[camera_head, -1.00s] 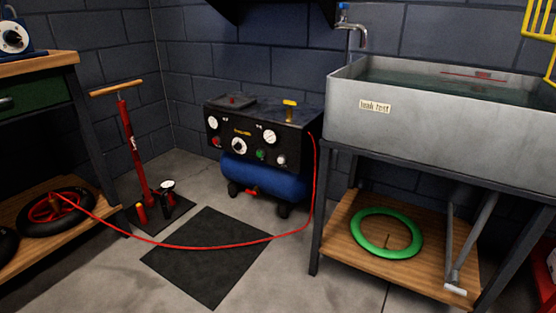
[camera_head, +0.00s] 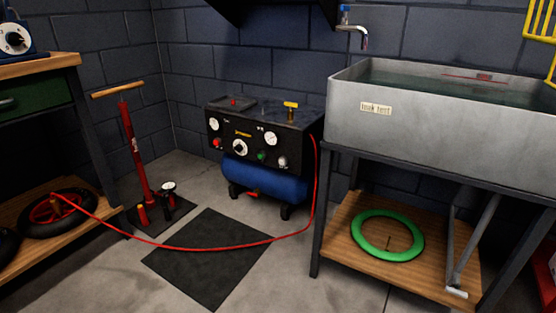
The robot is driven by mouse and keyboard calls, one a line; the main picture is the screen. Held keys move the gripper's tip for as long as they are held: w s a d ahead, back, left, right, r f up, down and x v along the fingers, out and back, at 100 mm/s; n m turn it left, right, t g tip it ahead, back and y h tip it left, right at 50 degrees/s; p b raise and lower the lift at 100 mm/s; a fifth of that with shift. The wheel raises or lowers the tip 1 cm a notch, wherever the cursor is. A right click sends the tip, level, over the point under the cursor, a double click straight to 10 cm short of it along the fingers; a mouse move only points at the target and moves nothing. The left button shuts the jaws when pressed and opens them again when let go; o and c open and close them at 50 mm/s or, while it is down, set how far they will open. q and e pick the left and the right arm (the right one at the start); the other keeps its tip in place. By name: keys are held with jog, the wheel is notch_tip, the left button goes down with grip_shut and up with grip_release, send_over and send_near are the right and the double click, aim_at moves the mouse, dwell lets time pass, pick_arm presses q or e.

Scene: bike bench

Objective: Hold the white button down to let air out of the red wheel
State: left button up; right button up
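The black compressor panel (camera_head: 245,133) stands against the back wall on a blue tank (camera_head: 262,180). A small whitish button (camera_head: 282,161) sits at the panel's lower right, right of a green button (camera_head: 261,155); a red button (camera_head: 216,143) is at the left. A white dial (camera_head: 239,148) and two round gauges are also on the panel. The red wheel (camera_head: 42,212) with a black tyre lies on the left bench's lower shelf. A red hose (camera_head: 180,247) runs from the compressor's right side to the wheel. Neither of my grippers is in view.
A red floor pump (camera_head: 134,150) stands left of the compressor. A dark mat (camera_head: 205,265) lies on the floor in front. A metal sink (camera_head: 440,130) is at the right, with a green ring (camera_head: 360,240) on the shelf below.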

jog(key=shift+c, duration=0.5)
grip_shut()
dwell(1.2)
